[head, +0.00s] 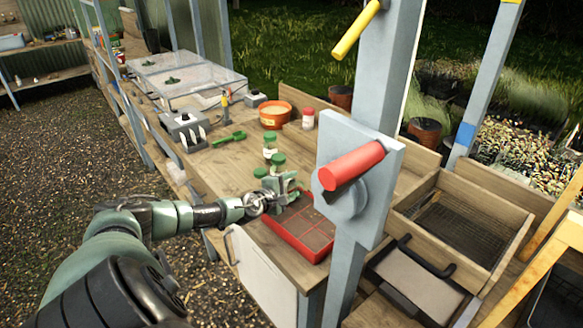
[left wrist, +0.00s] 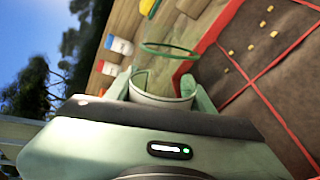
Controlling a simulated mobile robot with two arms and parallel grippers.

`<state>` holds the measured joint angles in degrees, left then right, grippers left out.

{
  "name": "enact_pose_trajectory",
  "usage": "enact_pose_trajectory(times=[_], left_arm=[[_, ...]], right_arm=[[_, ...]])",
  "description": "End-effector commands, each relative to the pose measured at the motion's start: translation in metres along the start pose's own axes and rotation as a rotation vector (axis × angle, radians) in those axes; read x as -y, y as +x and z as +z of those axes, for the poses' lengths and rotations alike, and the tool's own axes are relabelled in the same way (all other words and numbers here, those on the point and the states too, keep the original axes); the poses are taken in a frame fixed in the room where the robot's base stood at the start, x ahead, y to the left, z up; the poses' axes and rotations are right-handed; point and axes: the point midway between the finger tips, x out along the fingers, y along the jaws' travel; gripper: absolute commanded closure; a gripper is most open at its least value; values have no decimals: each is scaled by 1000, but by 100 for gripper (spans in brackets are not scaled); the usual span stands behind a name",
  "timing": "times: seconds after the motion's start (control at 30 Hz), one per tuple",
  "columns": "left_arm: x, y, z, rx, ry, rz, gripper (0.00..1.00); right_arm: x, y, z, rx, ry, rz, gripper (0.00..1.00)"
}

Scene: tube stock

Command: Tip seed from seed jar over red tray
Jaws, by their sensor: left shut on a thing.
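The red tray (left wrist: 262,91) holds dark soil in sections, and several yellow seeds (left wrist: 251,47) lie on the soil. In the head view the gripper mostly hides the held jar. My right gripper is not in view.
Green-lidded jars (head: 270,146) stand just behind the gripper. A green scoop (head: 229,138), an orange tub (head: 274,116) and a red-lidded jar (head: 308,119) are farther back. A grey post with a red handle (head: 352,166) rises right of the tray.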

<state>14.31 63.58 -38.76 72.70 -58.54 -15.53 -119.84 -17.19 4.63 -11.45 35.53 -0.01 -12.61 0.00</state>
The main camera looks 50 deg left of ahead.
Motion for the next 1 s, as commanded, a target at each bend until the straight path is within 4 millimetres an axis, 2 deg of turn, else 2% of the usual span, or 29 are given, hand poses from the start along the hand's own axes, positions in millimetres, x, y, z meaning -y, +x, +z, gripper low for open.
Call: enact_pose_trajectory(times=[0.27,1.0], left_arm=[[-1,-2,-3,-1,3,2,100],[1,-35,-34,-3,6,2,100]], right_arm=[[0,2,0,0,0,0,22],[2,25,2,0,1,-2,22]])
